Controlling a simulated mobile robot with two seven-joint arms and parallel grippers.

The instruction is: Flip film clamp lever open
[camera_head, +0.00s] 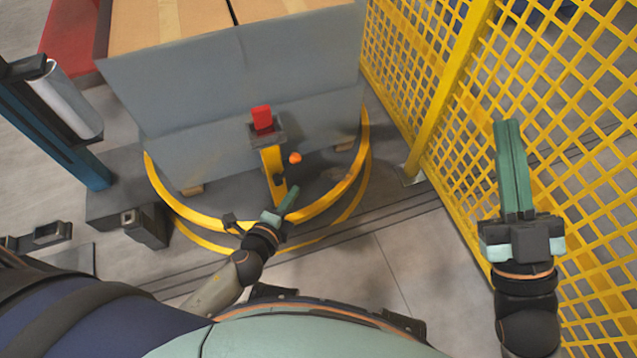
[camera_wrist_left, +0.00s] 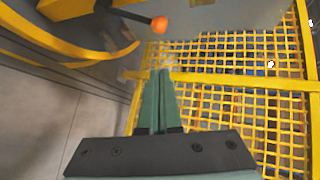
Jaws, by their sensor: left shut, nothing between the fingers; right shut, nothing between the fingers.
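The film clamp stands at the front of the wrapped pallet load, with a yellow post (camera_head: 272,165) and a red block (camera_head: 262,118) in a dark holder on top. Its lever ends in an orange ball knob (camera_head: 295,158), just right of the post. In the left wrist view the knob (camera_wrist_left: 159,24) sits on a dark rod (camera_wrist_left: 132,15), beyond my fingertips. My left gripper (camera_head: 292,190) is shut and empty, below the knob and apart from it. It also shows in the left wrist view (camera_wrist_left: 161,75). My right gripper (camera_head: 508,125) is shut and empty, pointing up at the right.
A yellow ring (camera_head: 190,212) curves around the pallet base. A yellow mesh fence (camera_head: 575,85) stands along the right, close to my right gripper. A blue column (camera_head: 75,150) with a film roll (camera_head: 68,100) is at the left. The floor (camera_head: 385,260) in front is partly clear.

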